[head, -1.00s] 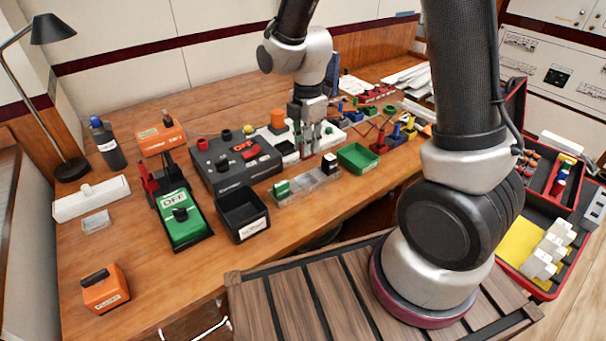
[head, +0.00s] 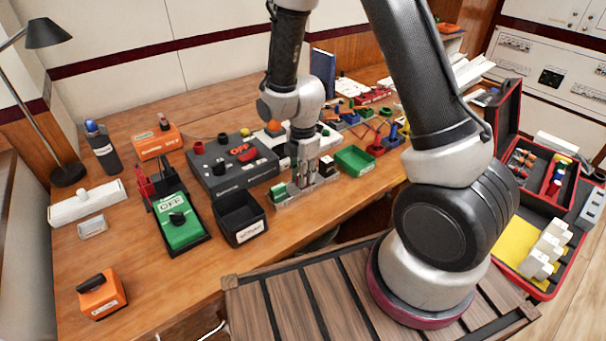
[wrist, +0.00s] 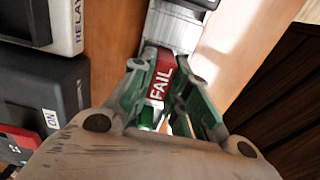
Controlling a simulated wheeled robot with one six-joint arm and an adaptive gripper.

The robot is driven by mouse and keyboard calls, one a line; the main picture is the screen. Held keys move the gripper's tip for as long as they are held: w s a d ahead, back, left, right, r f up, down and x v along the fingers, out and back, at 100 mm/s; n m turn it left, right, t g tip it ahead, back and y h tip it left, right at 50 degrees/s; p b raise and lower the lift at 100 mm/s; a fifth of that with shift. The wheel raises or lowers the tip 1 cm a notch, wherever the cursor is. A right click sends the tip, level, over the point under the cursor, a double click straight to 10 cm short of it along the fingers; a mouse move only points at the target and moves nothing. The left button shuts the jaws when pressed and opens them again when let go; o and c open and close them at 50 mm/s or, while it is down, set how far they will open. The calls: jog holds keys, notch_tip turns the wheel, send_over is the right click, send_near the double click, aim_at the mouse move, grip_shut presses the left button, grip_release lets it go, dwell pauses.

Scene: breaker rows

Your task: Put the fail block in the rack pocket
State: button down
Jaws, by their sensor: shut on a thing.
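The red fail block (wrist: 161,78), with a white FAIL label, is between the fingers of my gripper (wrist: 158,75) in the wrist view. My gripper is shut on it. In the head view my gripper (head: 305,178) is low over the middle of the clear grey rack (head: 318,187), and the fail block cannot be made out there. A green block (head: 279,190) stands at the rack's left end and a black-and-white block (head: 327,165) at its right end. Whether the fail block sits down in the pocket is hidden by the fingers.
A black bin (head: 241,217) stands left of the rack and a green bin (head: 354,161) to its right. A dark breaker panel (head: 232,165) is behind. A green OFF-labelled unit (head: 180,222) is further left. The table front of the rack is clear.

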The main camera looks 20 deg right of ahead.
jog(key=c, duration=1.4)
grip_release()
jog(key=shift+o, duration=0.2)
notch_tip(320, 180, up, 12)
jog(key=f, duration=0.1)
jog(key=s+d+r+m+t, duration=0.1)
jog(key=s+d+r+m, duration=0.3)
jog(key=r, duration=0.3)
jog(key=s+d+r+m+t, duration=0.1)
jog(key=s+d+r+m, duration=0.1)
jog(key=d+r+m, duration=0.4)
jog(key=s+d+r+m+t, duration=0.1)
jog(key=s+d+r+m, duration=0.1)
jog(key=s+m, duration=0.3)
jog(key=s+d+r+m+t, duration=0.1)
jog(key=s+d+r+m, duration=0.2)
jog(key=s+r+m, duration=0.2)
jog(key=shift+s+r+m, duration=0.25)
jog(key=shift+s+m, duration=0.55)
jog(key=shift+s, duration=0.75)
